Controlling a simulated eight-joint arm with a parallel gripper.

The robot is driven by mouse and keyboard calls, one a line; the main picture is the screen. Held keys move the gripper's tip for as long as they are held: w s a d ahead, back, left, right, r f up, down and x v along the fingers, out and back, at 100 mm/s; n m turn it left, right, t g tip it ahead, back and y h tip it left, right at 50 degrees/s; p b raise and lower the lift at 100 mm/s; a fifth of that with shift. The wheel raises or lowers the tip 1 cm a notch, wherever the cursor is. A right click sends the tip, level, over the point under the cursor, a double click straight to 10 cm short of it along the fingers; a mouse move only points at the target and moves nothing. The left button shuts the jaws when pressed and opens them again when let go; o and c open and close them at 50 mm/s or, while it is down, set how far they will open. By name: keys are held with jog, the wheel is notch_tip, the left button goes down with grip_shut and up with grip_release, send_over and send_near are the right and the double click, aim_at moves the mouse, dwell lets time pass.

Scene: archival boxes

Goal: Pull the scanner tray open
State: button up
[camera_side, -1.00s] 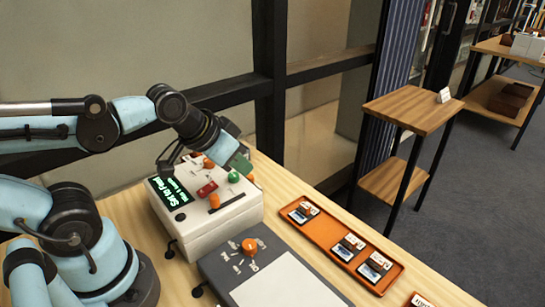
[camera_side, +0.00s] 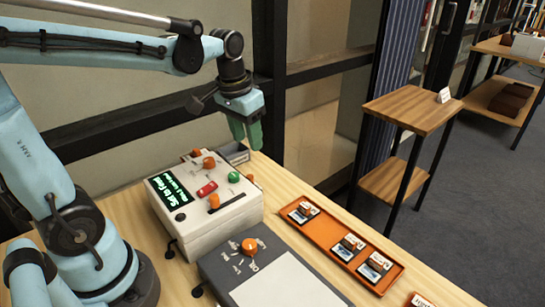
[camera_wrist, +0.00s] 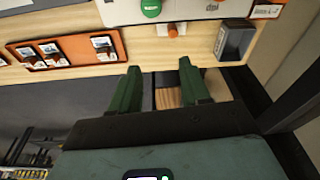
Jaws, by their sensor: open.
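A white box-shaped device (camera_side: 205,205) with a lit green display and several coloured knobs stands on the wooden bench; I take it for the scanner. On its far right side an orange knob (camera_side: 251,178) shows. In the wrist view this orange knob (camera_wrist: 172,30) sits on a small pale front (camera_wrist: 162,31) at the device's edge, probably the tray; how far it is out I cannot tell. My gripper (camera_side: 246,138) points down above and behind that side. Its green fingers are apart and empty in the wrist view (camera_wrist: 160,66), clear of the knob.
A small grey bin (camera_side: 235,151) stands behind the device. An orange tray (camera_side: 322,237) with several slides lies to the right. A grey unit (camera_side: 225,268) with an orange knob is in front. The bench edge runs close under my gripper.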

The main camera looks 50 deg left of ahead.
aim_at(250, 175)
jog(key=a+f, duration=0.1)
jog(key=f, duration=0.3)
jog(key=w+a+f+g, duration=0.1)
jog(key=f, duration=0.3)
jog(key=w+a+f+g, duration=0.1)
jog(key=f, duration=0.4)
jog(key=shift+w, duration=0.15)
dwell(0.3)
grip_shut()
